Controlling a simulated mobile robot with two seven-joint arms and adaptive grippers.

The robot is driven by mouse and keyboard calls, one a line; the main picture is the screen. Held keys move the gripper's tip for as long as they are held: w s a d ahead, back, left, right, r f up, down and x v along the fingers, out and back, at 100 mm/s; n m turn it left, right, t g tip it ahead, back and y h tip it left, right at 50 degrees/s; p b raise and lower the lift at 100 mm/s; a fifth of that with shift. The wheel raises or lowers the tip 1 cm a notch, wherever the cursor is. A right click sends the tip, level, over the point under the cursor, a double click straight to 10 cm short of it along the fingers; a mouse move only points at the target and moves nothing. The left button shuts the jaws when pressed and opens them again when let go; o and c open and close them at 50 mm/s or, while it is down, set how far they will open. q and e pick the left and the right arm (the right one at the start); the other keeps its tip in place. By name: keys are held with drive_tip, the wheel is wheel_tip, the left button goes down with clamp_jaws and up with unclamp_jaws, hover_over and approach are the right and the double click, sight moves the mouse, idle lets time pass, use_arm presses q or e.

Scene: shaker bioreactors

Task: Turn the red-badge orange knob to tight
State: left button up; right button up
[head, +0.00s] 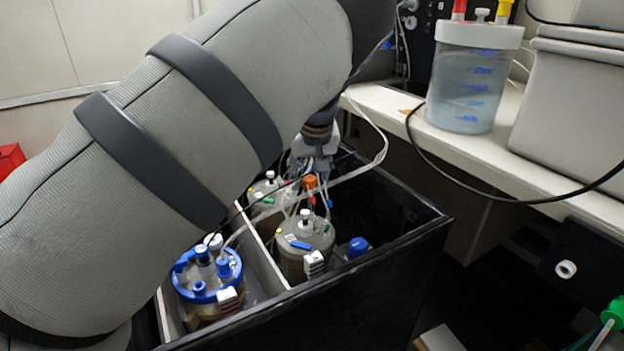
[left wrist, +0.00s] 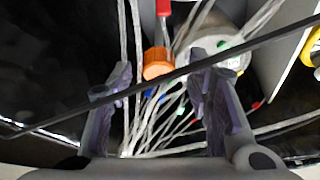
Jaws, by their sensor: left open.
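The orange knob (head: 309,182) stands upright above a grey-lidded vessel (head: 305,240) in the black box. A small red badge is beside its stem. My left gripper (head: 314,160) is close behind and above the knob in the head view, partly hidden by my own arm. In the left wrist view the open fingers (left wrist: 160,84) stand apart, with the orange knob (left wrist: 157,62) showing between and just beyond their tips. The red badge (left wrist: 163,8) shows at the top there. A dark cable crosses in front of the fingers. My right gripper is not in view.
The black box (head: 400,240) has a white divider (head: 265,262). A blue-topped vessel (head: 207,275) stands in its left part. Thin tubes crowd around the knob. A bench at right holds a large clear jar (head: 467,85) and a grey bin (head: 572,125).

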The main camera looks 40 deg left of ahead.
use_arm(q)
drive_tip(key=shift+w+a+f, duration=0.2)
drive_tip(key=shift+w+f, duration=0.05)
drive_tip(key=shift+f, duration=0.3)
clamp_jaws()
